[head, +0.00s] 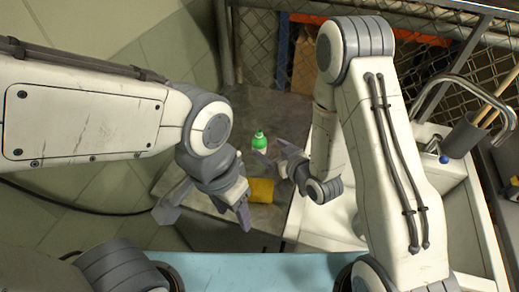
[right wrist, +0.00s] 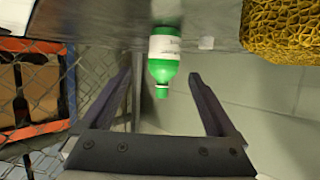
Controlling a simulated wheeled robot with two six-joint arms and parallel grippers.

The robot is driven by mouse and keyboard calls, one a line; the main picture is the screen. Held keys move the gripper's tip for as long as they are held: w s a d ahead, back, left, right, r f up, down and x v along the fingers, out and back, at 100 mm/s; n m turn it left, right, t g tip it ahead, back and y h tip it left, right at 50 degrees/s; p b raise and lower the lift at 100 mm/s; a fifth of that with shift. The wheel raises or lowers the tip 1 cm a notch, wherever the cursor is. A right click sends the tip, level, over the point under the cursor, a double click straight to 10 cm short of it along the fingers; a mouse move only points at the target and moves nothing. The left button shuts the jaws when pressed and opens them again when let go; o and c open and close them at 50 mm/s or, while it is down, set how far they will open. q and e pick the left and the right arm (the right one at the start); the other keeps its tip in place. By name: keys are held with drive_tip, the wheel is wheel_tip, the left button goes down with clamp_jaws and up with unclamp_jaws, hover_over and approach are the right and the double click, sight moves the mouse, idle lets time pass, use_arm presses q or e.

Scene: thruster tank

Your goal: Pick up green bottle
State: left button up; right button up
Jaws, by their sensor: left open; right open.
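The green bottle (head: 260,142), with a white label, stands upright on the grey counter in the head view. In the right wrist view the bottle (right wrist: 163,70) appears upside down, with its cap pointing down the picture. My right gripper (head: 272,153) is open beside the bottle. In the wrist view, the bottle's lower-picture end lies between the open fingertips of the right gripper (right wrist: 159,80), with gaps on both sides. My left gripper (head: 207,210) is open and empty, left of and nearer than the bottle.
A yellow sponge-like block (head: 261,190) lies on the counter (head: 275,108) near both grippers; it also shows in the wrist view (right wrist: 285,30). A white sink (head: 330,222) with a curved tap (head: 462,82) is at right. A wire fence (head: 262,48) stands behind.

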sight(264, 144)
drive_tip(key=shift+w+a+f+b, duration=0.4)
drive_tip(key=shift+w+f+b, duration=0.15)
drive_tip(key=shift+b, duration=2.35)
drive_tip(key=shift+b+x, duration=0.3)
drive_tip(key=shift+x, duration=0.7)
drive_tip(key=shift+w+a+r, duration=0.15)
drive_tip(key=shift+w+a, duration=0.1)
drive_tip(key=shift+w, duration=0.15)
drive_tip(key=p+x, duration=0.1)
drive_tip(key=x, duration=0.2)
drive_tip(key=shift+w+a, duration=0.2)
drive_tip(key=shift+a, duration=0.2)
drive_tip(key=shift+w+a+f, duration=0.2)
drive_tip(key=shift+w+f, duration=0.15)
drive_tip(key=shift+w, duration=0.1)
drive_tip(key=c, duration=1.3)
clamp_jaws()
drive_tip(key=shift+r, duration=0.15)
